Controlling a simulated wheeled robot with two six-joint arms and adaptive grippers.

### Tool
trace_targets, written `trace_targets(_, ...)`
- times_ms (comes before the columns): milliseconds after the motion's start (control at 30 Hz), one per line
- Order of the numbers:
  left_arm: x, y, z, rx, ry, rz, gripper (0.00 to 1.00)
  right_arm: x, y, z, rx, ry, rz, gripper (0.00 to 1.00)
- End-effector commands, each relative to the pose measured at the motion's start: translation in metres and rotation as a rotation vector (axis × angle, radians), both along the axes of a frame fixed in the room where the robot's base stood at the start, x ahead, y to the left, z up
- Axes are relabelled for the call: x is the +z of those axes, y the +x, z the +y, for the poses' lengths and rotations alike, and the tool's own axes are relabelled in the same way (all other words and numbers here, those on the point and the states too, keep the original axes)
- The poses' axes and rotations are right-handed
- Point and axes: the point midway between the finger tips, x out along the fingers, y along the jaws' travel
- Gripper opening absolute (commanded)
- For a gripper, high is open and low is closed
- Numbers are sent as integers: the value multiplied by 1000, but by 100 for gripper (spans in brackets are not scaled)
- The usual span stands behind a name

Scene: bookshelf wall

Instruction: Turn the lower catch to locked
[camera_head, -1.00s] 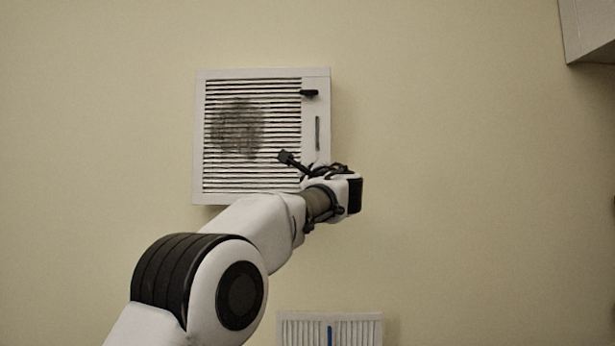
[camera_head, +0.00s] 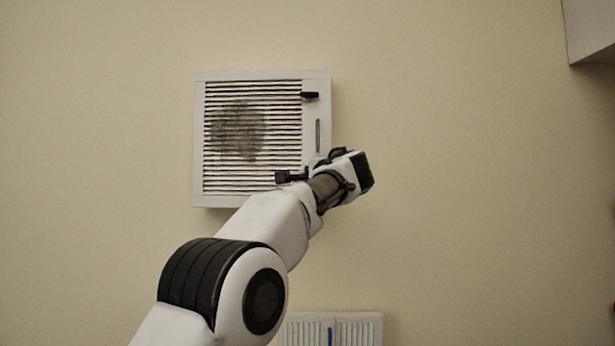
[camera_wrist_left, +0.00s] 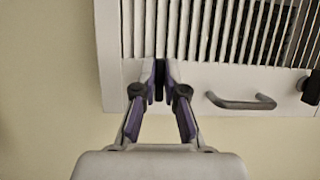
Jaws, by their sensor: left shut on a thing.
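The white slatted panel (camera_head: 199,140) hangs on the wall, with a dark smudge on its slats. The black upper catch (camera_head: 310,96) lies crosswise near its top right corner. The lower catch (camera_wrist_left: 159,80) shows in the left wrist view as a narrow dark piece, roughly crosswise to the handle, mostly covered by the fingers. My left gripper (camera_wrist_left: 160,76) is shut on it, one finger on each side. In the head view my left wrist hides the lower catch and the fingertips. My right gripper is not in view.
A grey bar handle (camera_head: 318,133) stands out between the catches; it also shows in the left wrist view (camera_wrist_left: 240,102). A second white slatted unit (camera_head: 358,329) with a blue strip is below. A pale box edge (camera_head: 590,32) is at the top right. The wall between is bare.

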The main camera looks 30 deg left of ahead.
Motion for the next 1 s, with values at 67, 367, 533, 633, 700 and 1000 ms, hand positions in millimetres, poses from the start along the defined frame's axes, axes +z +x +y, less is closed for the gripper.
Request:
trace_targets(67, 1, 0, 0, -1, -4, -4, 0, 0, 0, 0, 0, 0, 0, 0)
trace_targets(367, 0, 0, 0, 0, -5, -5, 0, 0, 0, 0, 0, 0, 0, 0)
trace_targets(533, 0, 0, 0, 0, -4, -4, 35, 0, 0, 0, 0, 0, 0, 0)
trace_targets(633, 0, 0, 0, 0, -4, -4, 35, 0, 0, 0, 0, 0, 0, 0)
trace_targets(700, 0, 0, 0, 0, -4, -3, 35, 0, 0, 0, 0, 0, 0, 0)
trace_targets(1000, 1, -18, -25, -1, -1, -2, 35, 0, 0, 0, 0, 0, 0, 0)
